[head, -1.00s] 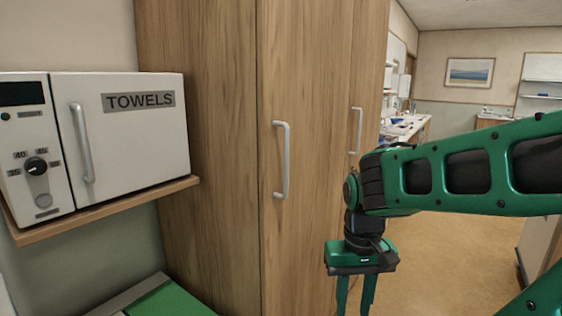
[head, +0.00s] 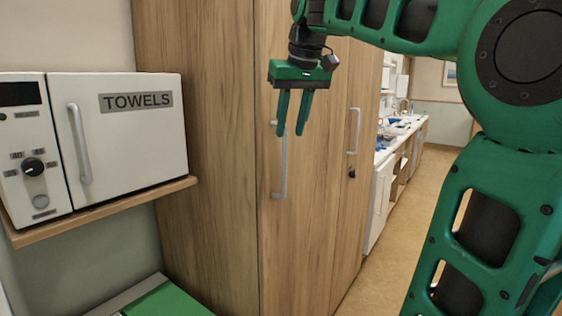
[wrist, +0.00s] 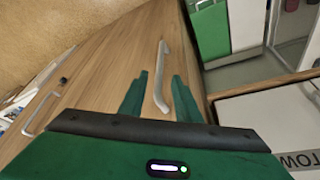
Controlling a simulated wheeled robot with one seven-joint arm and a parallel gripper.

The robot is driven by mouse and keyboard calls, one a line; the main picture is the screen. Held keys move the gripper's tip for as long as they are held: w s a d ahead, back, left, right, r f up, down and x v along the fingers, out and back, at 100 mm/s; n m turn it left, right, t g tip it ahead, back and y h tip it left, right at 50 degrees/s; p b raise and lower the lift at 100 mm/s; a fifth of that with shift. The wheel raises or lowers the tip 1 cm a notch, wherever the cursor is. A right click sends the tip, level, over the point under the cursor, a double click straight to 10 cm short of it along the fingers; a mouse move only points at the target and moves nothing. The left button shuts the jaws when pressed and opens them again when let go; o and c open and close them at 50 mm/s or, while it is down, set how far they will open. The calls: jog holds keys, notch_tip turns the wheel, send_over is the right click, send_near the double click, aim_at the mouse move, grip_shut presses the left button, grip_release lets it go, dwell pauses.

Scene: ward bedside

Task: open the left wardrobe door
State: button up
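The left wardrobe door (head: 312,230) is wood-grained and looks closed. Its upright pale grey bar handle (head: 284,170) is near the door's left edge. My gripper (head: 291,134) is open and empty, fingers pointing down, in front of the handle's upper part. One finger hides part of the handle's top in the head view. In the wrist view the handle (wrist: 161,80) appears between the two spread fingers (wrist: 160,76). Whether the fingers reach around the bar in depth I cannot tell; no grip on it shows.
Another wardrobe door with its own handle (head: 355,130) and a dark lock stands to the right. A white towel cabinet (head: 130,145) sits on a wooden shelf (head: 110,208) at left. A green-topped item (head: 165,300) is below it. The floor (head: 400,240) at right looks clear.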

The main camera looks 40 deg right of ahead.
aim_at(285, 151)
jog(key=x, duration=1)
jog(key=shift+w+f, duration=0.2)
jog(key=shift+w, duration=0.05)
jog(key=shift+c, duration=0.2)
